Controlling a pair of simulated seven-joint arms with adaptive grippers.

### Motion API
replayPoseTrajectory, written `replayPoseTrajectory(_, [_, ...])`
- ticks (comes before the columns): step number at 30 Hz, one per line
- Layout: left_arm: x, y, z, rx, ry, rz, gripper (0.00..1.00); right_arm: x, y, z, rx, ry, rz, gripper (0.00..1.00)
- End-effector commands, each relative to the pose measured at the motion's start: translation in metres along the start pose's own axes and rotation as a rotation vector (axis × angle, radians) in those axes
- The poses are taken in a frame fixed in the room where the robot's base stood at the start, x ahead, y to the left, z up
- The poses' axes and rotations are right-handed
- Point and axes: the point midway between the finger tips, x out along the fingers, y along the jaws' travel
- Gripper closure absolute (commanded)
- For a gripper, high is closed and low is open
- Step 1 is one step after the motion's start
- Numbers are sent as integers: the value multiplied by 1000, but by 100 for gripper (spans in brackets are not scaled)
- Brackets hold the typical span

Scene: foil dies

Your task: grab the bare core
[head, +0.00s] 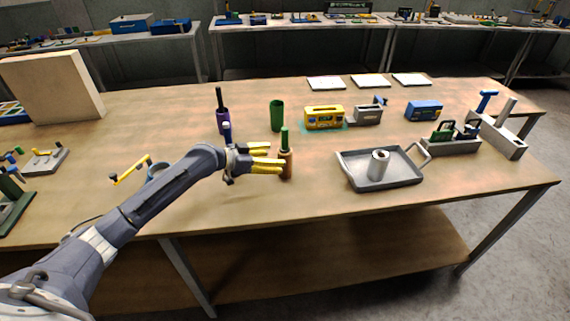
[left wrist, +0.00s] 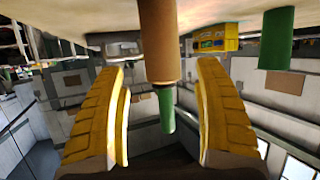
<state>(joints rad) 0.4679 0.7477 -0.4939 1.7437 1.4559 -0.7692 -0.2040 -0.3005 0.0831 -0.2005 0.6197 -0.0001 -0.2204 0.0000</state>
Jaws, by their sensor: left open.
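A brown cylinder with a narrower green post on top (head: 286,164) stands upright near the front middle of the table; it looks like the bare core. My left gripper (head: 276,158) is open, with its yellow fingers level and pointing right at this cylinder. In the left wrist view, which is upside down, the brown cylinder (left wrist: 160,45) is centred between the two spread fingers, with clear gaps on both sides. Whether the fingertips reach past it is unclear. My right gripper is in neither view.
A green cylinder (head: 277,116) and a purple one with a dark post (head: 222,120) stand behind. A grey tray (head: 352,182) holding a silver roll (head: 378,165) lies to the right. A yellow box (head: 324,118) stands farther back. The table front is clear.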

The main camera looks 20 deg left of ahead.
Motion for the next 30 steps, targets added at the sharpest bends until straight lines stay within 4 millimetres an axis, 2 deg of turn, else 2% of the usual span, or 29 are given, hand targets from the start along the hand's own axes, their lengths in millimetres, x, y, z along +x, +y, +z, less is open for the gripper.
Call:
replayPoseTrajectory(8, [11,0,0,0,0,0,31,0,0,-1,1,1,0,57])
replayPoseTrajectory(21, [54,-3,0,-1,0,0,31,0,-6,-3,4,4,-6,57])
replayPoseTrajectory(30, [59,-3,0,1,-1,0,31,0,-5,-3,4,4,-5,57])
